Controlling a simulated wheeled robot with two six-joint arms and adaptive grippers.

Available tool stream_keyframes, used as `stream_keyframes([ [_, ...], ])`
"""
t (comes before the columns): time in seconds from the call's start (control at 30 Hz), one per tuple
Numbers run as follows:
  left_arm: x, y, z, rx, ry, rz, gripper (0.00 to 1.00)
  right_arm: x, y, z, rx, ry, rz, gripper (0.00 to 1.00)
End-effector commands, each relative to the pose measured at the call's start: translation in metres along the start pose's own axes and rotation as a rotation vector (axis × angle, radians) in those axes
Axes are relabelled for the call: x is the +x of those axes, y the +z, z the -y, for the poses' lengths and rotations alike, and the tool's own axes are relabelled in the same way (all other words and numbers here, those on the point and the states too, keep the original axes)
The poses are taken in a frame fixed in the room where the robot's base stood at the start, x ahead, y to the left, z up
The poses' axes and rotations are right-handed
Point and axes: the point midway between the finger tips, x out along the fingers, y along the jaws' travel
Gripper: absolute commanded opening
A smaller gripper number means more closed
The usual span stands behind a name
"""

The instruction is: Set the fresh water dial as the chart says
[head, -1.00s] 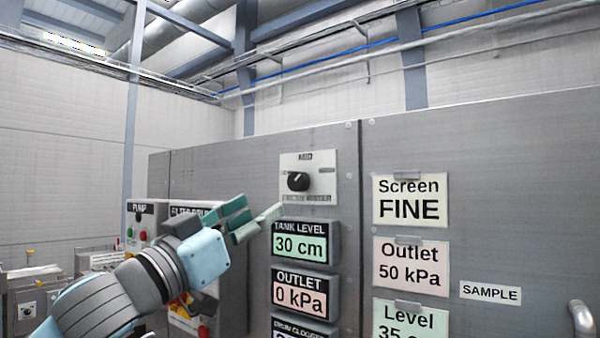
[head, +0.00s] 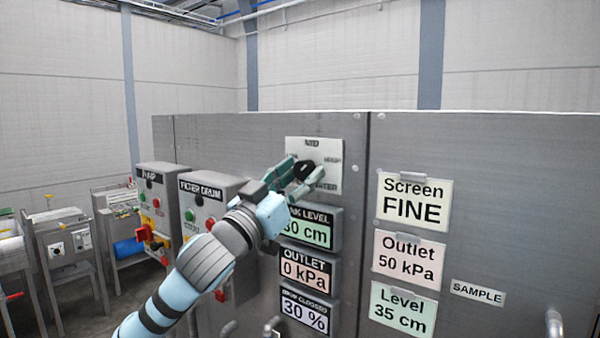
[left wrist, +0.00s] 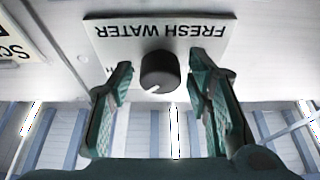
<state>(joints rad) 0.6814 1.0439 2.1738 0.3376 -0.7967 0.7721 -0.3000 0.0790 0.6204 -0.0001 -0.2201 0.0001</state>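The fresh water dial (head: 304,168) is a round black knob on a pale plate (head: 330,146) high on the grey panel. In the left wrist view the knob (left wrist: 159,70) has a white mark toward the picture's lower left, and the plate reads FRESH WATER upside down. My left gripper (head: 302,174) is open at the dial, one finger on each side, with gaps beside the knob in the wrist view. Cards right of the dial read Screen FINE (head: 413,202), Outlet 50 kPa (head: 409,258) and Level 35 cm (head: 403,310). My right gripper is out of view.
Below the dial are the tank level display (head: 322,228), partly hidden by my gripper, the outlet display (head: 305,270) at 0 kPa and a display (head: 304,309) at 30 %. Pump (head: 152,200) and filter drum (head: 205,195) boxes stand left. A SAMPLE label (head: 478,292) is at right.

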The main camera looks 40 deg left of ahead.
Motion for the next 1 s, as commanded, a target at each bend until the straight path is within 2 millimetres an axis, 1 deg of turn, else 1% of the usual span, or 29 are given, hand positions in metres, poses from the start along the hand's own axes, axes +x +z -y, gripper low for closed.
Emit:
stream_keyframes([
  [0.03, 0.0000, 0.0000, 0.0000, 0.000, 0.000, 0.000, 0.32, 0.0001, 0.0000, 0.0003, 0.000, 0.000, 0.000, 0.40],
  [0.2, 0.0000, 0.0000, -0.0001, 0.000, 0.000, 0.000, 0.05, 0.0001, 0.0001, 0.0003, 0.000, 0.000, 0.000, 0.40],
  [0.23, -0.0001, -0.0004, -0.0036, -0.003, 0.001, -0.002, 0.03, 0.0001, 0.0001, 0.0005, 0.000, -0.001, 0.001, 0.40],
  [0.47, 0.0000, 0.0001, -0.0008, -0.020, -0.007, 0.000, 0.03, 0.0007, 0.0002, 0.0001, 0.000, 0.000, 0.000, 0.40],
  [0.63, -0.0002, -0.0004, -0.0012, -0.077, -0.031, -0.003, 0.03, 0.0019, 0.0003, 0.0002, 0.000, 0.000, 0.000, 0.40],
  [0.77, -0.0001, -0.0007, -0.0016, -0.153, -0.062, -0.004, 0.03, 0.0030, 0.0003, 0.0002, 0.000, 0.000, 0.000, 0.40],
  [1.0, 0.0003, -0.0019, -0.0032, -0.336, -0.137, -0.004, 0.03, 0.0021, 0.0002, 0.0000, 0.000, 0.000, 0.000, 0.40],
])
